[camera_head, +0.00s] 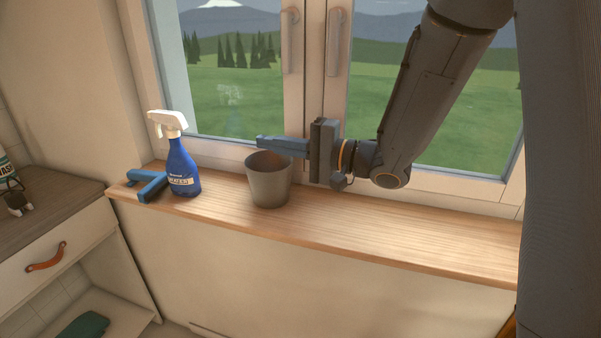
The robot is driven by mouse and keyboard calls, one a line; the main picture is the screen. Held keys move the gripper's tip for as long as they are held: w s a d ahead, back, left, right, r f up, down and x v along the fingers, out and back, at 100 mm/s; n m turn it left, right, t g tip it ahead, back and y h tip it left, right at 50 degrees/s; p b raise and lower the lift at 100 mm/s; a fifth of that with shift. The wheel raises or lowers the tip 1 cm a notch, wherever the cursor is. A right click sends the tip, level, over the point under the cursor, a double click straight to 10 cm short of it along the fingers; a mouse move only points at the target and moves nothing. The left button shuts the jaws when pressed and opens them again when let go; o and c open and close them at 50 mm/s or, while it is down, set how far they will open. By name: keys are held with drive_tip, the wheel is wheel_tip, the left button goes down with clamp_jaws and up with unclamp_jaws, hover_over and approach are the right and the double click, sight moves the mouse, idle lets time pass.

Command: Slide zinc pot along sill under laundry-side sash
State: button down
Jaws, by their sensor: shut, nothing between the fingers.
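A grey zinc pot (269,184) stands upright on the wooden sill (400,233), left of the sill's middle. My gripper (260,142) is shut and empty. Its fingers point left, at the height of the pot's rim and over or behind it; I cannot tell whether they touch the pot. The left window sash (228,90) and the right window sash (440,110) are both closed, with upright handles at the centre.
A blue spray bottle (183,167) with a white head stands left of the pot, with a gap between. A blue squeegee-like tool (150,185) lies beside it. The sill right of the pot is clear. A drawer unit (55,245) stands at left.

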drive_tip(key=w+d+p, duration=0.2)
drive_tip(key=w+d, duration=0.1)
drive_tip(key=d, duration=0.5)
drive_tip(key=f, duration=0.5)
drive_tip(key=f+p, duration=0.1)
drive_tip(key=f, duration=0.3)
drive_tip(key=shift+w+d+f+p, duration=0.2)
drive_tip(key=shift+f+p, duration=0.1)
drive_tip(key=shift+f, duration=0.1)
drive_tip(key=shift+s+a+f, duration=0.1)
drive_tip(key=shift+s+f, duration=0.05)
drive_tip(key=shift+s+a+p, duration=0.1)
drive_tip(key=shift+a+p, duration=0.25)
drive_tip(key=shift+p, duration=0.05)
